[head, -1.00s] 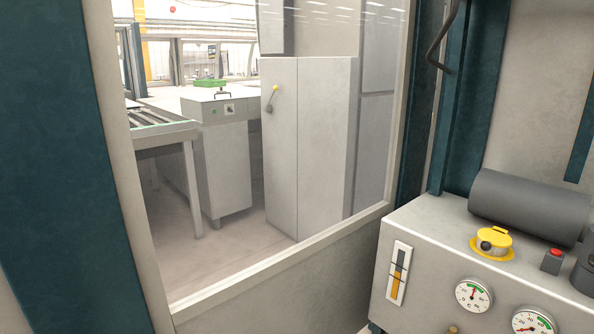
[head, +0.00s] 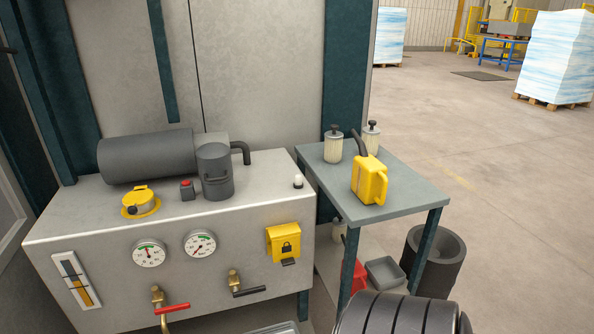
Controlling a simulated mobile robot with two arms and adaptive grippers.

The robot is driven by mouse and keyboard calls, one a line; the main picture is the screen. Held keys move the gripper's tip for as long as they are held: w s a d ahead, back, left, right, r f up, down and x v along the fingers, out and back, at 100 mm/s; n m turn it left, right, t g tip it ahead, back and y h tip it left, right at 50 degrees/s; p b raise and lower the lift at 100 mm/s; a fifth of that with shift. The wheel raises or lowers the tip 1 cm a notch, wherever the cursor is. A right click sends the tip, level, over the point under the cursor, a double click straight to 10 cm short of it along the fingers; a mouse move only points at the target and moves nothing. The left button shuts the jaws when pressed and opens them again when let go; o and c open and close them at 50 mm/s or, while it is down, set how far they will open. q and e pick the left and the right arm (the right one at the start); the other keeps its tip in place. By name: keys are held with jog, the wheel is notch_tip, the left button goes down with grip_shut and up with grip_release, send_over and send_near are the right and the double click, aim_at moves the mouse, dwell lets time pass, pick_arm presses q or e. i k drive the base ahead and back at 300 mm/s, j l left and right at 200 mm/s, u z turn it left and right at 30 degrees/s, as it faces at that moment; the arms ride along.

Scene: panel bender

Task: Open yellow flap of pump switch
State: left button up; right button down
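The yellow flap (head: 284,242) with a dark padlock symbol is on the right part of the front face of the grey tank unit (head: 110,238). It looks closed and hangs over the switch, which is hidden. A small dark piece (head: 290,262) shows just below its lower edge. Neither of my grippers is in the head view, so their distance to the flap and their state do not show.
Two gauges (head: 149,253), a red-handled valve (head: 172,308) and a black-handled valve (head: 249,291) are left of the flap. A side table (head: 405,190) with a yellow jug (head: 369,180) stands to the right. A dark ribbed object (head: 395,315) is at the bottom edge.

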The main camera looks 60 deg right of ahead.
aim_at(285, 250)
jog(key=z, duration=1.85)
